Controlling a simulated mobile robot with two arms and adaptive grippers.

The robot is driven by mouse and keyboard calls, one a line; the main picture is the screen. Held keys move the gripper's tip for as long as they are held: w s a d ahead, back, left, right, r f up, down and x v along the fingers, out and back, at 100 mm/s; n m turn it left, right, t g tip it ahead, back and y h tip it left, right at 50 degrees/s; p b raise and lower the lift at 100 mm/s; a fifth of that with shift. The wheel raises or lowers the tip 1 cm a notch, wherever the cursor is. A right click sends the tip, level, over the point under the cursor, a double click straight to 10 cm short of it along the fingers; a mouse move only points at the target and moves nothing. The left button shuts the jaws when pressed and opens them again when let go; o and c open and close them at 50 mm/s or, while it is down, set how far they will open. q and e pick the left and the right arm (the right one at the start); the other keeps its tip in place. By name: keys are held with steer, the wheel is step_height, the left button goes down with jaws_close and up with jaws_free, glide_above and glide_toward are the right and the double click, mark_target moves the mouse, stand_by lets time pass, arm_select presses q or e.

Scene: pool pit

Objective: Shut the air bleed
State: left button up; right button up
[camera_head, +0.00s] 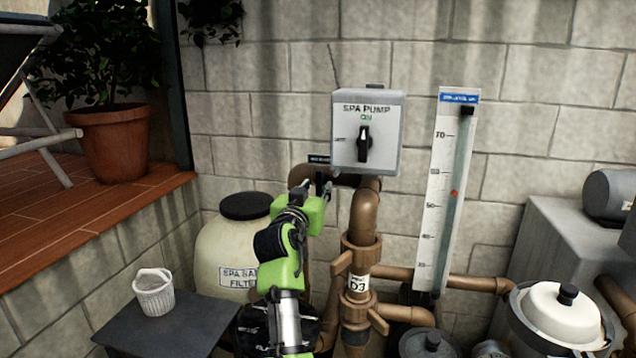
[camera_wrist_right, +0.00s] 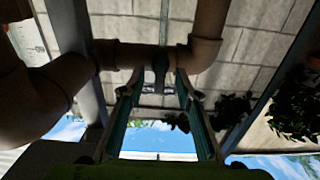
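The air bleed is a small dark handle (camera_head: 319,180) on the brown pipe, under a small dark label (camera_head: 319,160) too small to read surely. In the right wrist view the handle (camera_wrist_right: 160,70) points between my fingers. My right gripper (camera_head: 316,188), on a green arm, reaches up to it. In the wrist view the right gripper's fingers (camera_wrist_right: 157,82) are apart, one on each side of the handle, with gaps visible; I cannot tell any contact. My left gripper is not in view.
The grey spa pump switch box (camera_head: 391,130) is close above right of the gripper. Brown pipes with valve D3 (camera_head: 358,284) stand just right. The flow gauge (camera_head: 446,190) is farther right. The cream sand filter (camera_head: 225,245) and a white basket (camera_head: 154,292) are left.

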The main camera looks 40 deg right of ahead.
steer(key=shift+w+d, duration=0.15)
steer(key=shift+w, duration=0.3)
steer(key=shift+d+r, duration=0.1)
steer(key=shift+d, duration=0.25)
steer(key=shift+s+a, duration=0.25)
steer(key=shift+a, duration=0.15)
steer(key=shift+v, duration=1.05)
steer(key=shift+s+a, duration=0.4)
steer(key=shift+w+d, duration=0.1)
